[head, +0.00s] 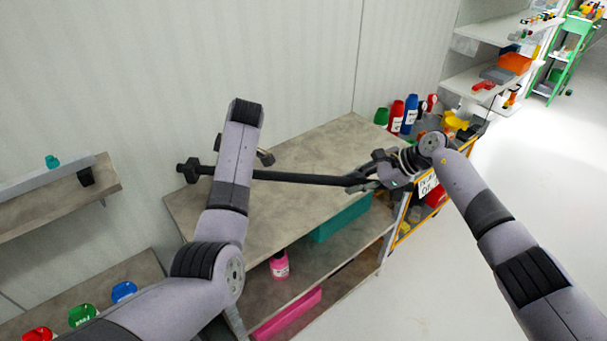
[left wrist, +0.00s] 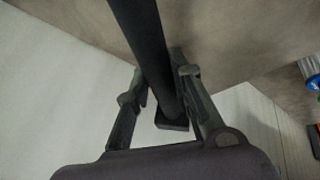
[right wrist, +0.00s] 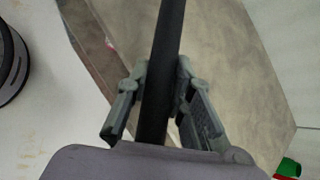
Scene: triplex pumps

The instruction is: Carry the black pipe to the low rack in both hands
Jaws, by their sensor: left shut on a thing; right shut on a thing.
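The black pipe (head: 300,178) is held nearly level above a brown-topped shelf unit (head: 335,143) in the head view. Its left end has a wider dark fitting. My right gripper (head: 367,181) is shut on the pipe near its right end. The right wrist view shows the pipe (right wrist: 162,60) between the fingers of that gripper (right wrist: 160,82). My left gripper (left wrist: 163,88) is shut around the pipe (left wrist: 143,40), close to a blocky end, in the left wrist view. In the head view my left forearm mostly hides that gripper. I cannot tell which unit is the low rack.
A teal bin (head: 342,219) and a pink bottle (head: 279,265) stand on the unit's lower levels. Coloured bottles (head: 396,113) stand at its far right. A wall shelf (head: 60,200) is at left. Clear floor (head: 430,285) lies at right.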

